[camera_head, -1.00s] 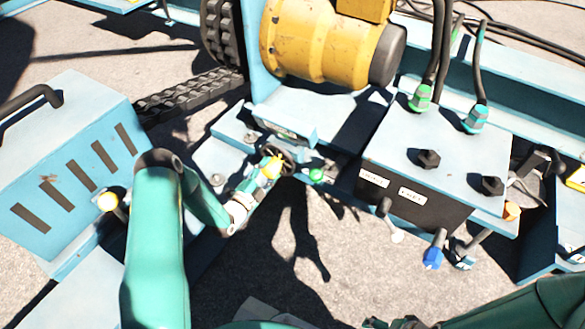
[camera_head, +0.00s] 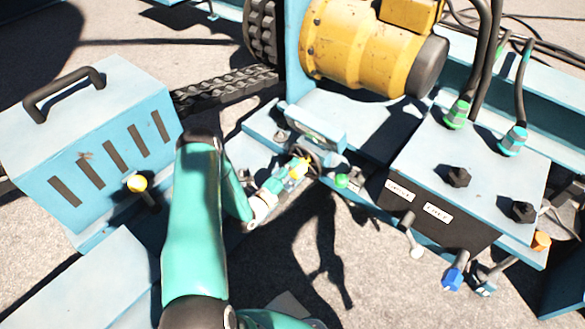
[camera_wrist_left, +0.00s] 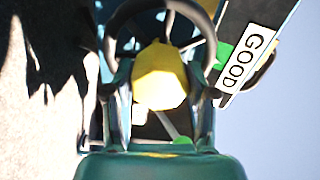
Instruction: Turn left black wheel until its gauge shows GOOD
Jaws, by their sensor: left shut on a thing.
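The left black wheel (camera_head: 315,158) sits below a small pale-blue gauge box (camera_head: 316,128) in the head view. My left gripper (camera_head: 299,168) is at this wheel, with a yellow knob between its fingers. In the left wrist view the black wheel rim (camera_wrist_left: 140,8) arches above the fingers. My left gripper is shut on the yellow knob (camera_wrist_left: 160,76), one finger on each side. A white plate reading GOOD (camera_wrist_left: 245,60) is at the right, with a green patch beside it. My right gripper is out of view.
A slotted blue box (camera_head: 105,150) with a handle stands at the left, and a yellow motor (camera_head: 355,48) above. A control box (camera_head: 480,160) with cables and coloured levers is at the right. A green knob (camera_head: 342,181) is close to the wheel.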

